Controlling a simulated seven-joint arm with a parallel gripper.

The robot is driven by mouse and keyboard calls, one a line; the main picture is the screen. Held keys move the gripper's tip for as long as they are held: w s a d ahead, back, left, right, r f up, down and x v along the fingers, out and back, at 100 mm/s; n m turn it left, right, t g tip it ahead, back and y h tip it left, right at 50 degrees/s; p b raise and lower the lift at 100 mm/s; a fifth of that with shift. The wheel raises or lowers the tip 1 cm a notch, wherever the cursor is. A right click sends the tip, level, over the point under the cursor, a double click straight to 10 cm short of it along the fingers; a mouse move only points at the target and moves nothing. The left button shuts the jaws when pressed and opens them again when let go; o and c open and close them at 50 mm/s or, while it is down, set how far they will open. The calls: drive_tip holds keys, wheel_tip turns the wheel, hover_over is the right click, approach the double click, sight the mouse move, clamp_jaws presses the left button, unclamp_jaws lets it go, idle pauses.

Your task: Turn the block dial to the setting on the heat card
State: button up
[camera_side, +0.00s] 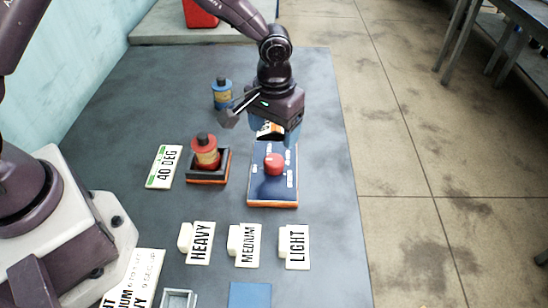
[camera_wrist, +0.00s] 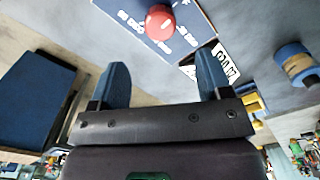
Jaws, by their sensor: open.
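The block dial is a red knob (camera_side: 274,164) on a dark blue panel (camera_side: 272,189) with an orange base edge. White marks ring the knob, too small to read. The knob (camera_wrist: 159,22) and panel (camera_wrist: 197,18) also show at the top of the wrist view. The heat card (camera_side: 164,167) lies flat to the left and reads 40 DEG, with green marks. My gripper (camera_side: 281,133) is above the far end of the panel, beyond the knob. In the wrist view my gripper (camera_wrist: 163,62) has its blue fingers apart, with nothing between them; the knob lies beyond the fingertips.
HEAVY (camera_side: 201,243), MEDIUM (camera_side: 248,246) and LIGHT (camera_side: 297,247) cards lie in front. A white, black-marked card (camera_wrist: 226,63) is near my right finger.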

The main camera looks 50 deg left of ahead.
sight(274, 159)
wheel_tip(274, 159, down, 9)
drive_tip(key=shift+r, duration=0.1)
idle(0.3)
drive_tip(key=c, duration=0.9)
